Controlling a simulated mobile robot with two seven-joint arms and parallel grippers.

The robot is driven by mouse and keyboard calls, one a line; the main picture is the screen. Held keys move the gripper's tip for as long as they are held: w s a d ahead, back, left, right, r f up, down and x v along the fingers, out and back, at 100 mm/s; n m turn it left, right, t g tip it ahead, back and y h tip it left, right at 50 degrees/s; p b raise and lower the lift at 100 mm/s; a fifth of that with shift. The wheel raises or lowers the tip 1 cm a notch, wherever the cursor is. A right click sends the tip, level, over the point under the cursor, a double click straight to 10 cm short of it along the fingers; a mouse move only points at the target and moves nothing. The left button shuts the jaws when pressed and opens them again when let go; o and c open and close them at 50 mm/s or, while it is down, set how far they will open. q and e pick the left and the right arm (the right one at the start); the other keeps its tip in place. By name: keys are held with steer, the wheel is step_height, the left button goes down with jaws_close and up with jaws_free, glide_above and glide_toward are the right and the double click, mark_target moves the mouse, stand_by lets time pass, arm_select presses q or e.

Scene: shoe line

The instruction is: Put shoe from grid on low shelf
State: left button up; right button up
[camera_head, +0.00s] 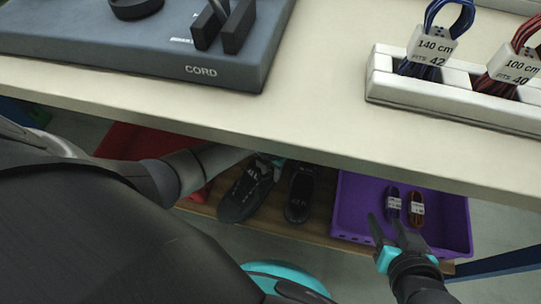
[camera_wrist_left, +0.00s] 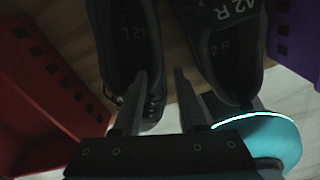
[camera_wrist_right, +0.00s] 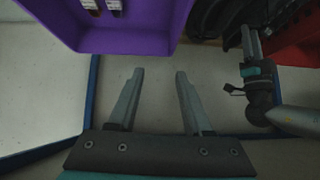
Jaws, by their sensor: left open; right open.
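A black shoe marked 42 L (camera_wrist_left: 125,45) and a black shoe marked 42 R (camera_wrist_left: 222,45) stand side by side on the wooden low shelf (camera_head: 270,222) under the table. The pair also shows in the head view, a left shoe (camera_head: 248,190) and a right shoe (camera_head: 300,192). My left gripper (camera_wrist_left: 163,72) is open at the gap between the shoes, one finger over the left shoe's inner side. I cannot tell whether it touches. In the head view the table edge hides most of it. My right gripper (camera_head: 387,216) is open and empty in front of the purple crate.
A red crate (camera_head: 120,145) stands left of the shoes. A purple crate (camera_head: 350,200) with two lace bundles stands right of them. The tabletop (camera_head: 320,95) overhangs the shelf. It carries a grey CORD board (camera_head: 130,50) and a white lace rack (camera_head: 430,92).

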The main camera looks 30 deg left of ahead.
arm_select(q)
steer(key=shift+r+p, duration=0.5)
steer(key=shift+r, duration=0.4)
steer(key=shift+d, duration=0.15)
steer(key=w+d+r+n+t+h, duration=0.15)
steer(key=d+r+h, duration=0.25)
steer(key=d, duration=0.4)
steer(key=w+d+r+n+t+h, duration=0.1)
steer(key=d+r+t+h, duration=0.25)
steer(key=d, duration=0.45)
steer(key=w+r+n+t+h, duration=0.35)
steer(key=r+n+t, duration=0.65)
steer(key=r, duration=0.7)
steer(key=s+a+f+n+y, duration=0.1)
steer(key=s+a+n+y, duration=0.2)
steer(key=a+n+y, duration=1.25)
steer(key=s+d+f+n+g+h, duration=0.2)
steer(key=s+f+n+g+h, duration=0.1)
steer(key=s, duration=0.3)
steer(key=s+d+f+n+g+h, duration=0.2)
steer(key=s+f+n+g+h, duration=0.1)
steer(key=s, duration=0.4)
steer(key=shift+d+f+n+g, duration=0.4)
steer(key=shift+f+g, duration=0.1)
steer(key=shift+g, duration=0.6)
arm_select(e)
steer(key=s+d+g+h, duration=0.1)
steer(key=s+d+g, duration=0.1)
steer(key=shift+d, duration=0.3)
